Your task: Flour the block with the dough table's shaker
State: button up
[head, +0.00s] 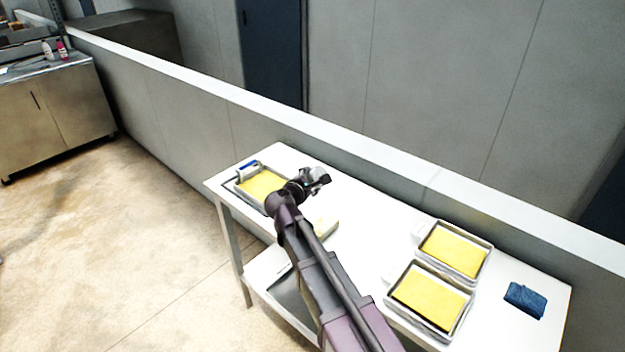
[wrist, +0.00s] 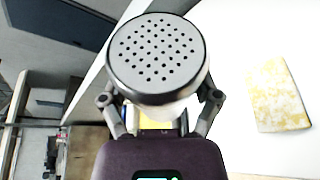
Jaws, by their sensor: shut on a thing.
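My gripper (head: 316,181) is over the white table (head: 375,235), shut on the shaker (wrist: 156,55). In the wrist view the shaker's round grey lid, full of small holes, faces the camera, with a finger on each side of its white body. The yellow block (wrist: 277,95) lies on the white table to the right of the shaker in the wrist view, apart from it. Uneven white patches cover much of its top. In the head view the block (head: 326,227) shows only partly beside my arm, which hides the rest.
A tray with a yellow slab (head: 262,184) stands at the table's left end, with a blue-handled tool (head: 248,165) at its rim. Two more such trays (head: 453,250) (head: 430,296) and a blue cloth (head: 525,300) are to the right. A low wall (head: 375,165) runs behind.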

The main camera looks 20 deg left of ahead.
jog(key=shift+r, duration=0.15)
jog(key=n+p, duration=0.1)
jog(key=r+n+g+h+p, duration=0.1)
jog(key=r+n+p, duration=0.1)
jog(key=p, duration=0.1)
jog(key=shift+w+a+r+h, duration=0.1)
jog(key=shift+a+r+h, duration=0.1)
jog(key=shift+a+h, duration=0.1)
jog(key=shift+w+a+r+n+g+h+p, duration=0.1)
jog(key=shift+r+n+g+h+p, duration=0.6)
jog(key=shift+n+p, duration=0.45)
jog(key=shift+r+n+h+p, duration=0.3)
jog(key=shift+r+n+h, duration=0.2)
jog(key=shift+n, duration=0.15)
jog(key=shift+f, duration=0.1)
